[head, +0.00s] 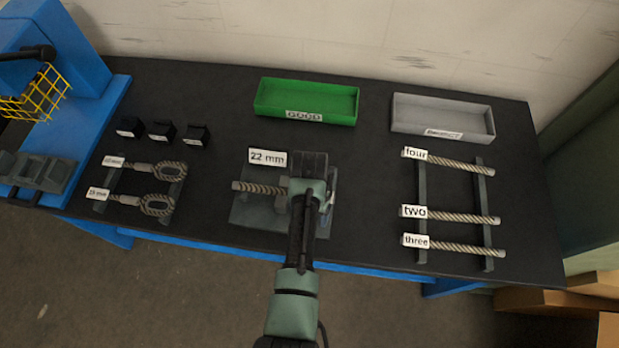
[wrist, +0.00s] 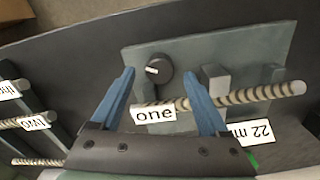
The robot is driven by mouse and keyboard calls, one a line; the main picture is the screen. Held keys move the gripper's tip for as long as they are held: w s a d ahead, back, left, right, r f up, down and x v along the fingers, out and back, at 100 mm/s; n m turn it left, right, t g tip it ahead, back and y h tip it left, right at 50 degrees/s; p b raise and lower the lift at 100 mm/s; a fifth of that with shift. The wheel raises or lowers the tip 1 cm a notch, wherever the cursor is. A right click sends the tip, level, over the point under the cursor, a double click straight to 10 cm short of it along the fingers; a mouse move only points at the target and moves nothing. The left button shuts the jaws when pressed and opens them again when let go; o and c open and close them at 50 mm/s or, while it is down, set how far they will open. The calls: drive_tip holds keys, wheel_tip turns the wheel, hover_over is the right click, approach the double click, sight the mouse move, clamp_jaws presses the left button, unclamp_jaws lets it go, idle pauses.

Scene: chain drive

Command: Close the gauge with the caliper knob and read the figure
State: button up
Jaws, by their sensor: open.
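A grey gauge plate (head: 255,237) lies on the bench, with a rope piece (head: 258,187) across it; my gripper (head: 308,188) covers its right part. In the wrist view, the plate (wrist: 140,53) carries a dark round knob (wrist: 160,77) with a white mark and a grey block (wrist: 213,78). The rope (wrist: 255,95) bears a white tag reading "one" (wrist: 153,114). My gripper (wrist: 158,74) is open, its blue fingertips on either side of the knob in the picture; I cannot tell whether they touch it. A label (head: 267,157) reads "22 mm".
A green GOOD tray (head: 262,97) and a grey tray (head: 397,115) stand at the back. Ropes tagged four, two and three lie on a rack (head: 422,185) at right. Looped ropes (head: 160,205) and several black blocks (head: 162,132) are at left, beside a blue machine (head: 95,110).

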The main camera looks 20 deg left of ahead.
wheel_tip(320, 180, up, 12)
drive_tip(key=b, duration=0.1)
drive_tip(key=shift+f, duration=0.15)
idle(0.4)
drive_tip(key=w+r+t+y+b, duration=0.25)
drive_tip(key=w+r+t, duration=0.35)
drive_tip(key=w+r, duration=0.45)
drive_tip(key=w+d+r+t+b, duration=0.1)
drive_tip(key=w+d+r+t, duration=0.2)
drive_tip(key=r, duration=0.6)
drive_tip(key=w+d+r+t+b, duration=0.1)
drive_tip(key=w+r+t, duration=0.2)
drive_tip(key=r+t, duration=0.35)
drive_tip(key=s+d+r+t+h+b, duration=0.1)
drive_tip(key=s+d+r+t, duration=0.2)
drive_tip(key=r, duration=0.7)
drive_tip(key=s+d+r+t+b, duration=0.1)
drive_tip(key=s+d+r+t, duration=0.15)
drive_tip(key=r, duration=0.65)
drive_tip(key=s+d+r+t+h, duration=0.1)
drive_tip(key=s+d+r+t, duration=0.2)
drive_tip(key=s+r+t, duration=0.3)
drive_tip(key=s+r, duration=0.5)
drive_tip(key=r, duration=0.1)
drive_tip(key=shift+s+d, duration=0.15)
drive_tip(key=shift+s, duration=0.2)
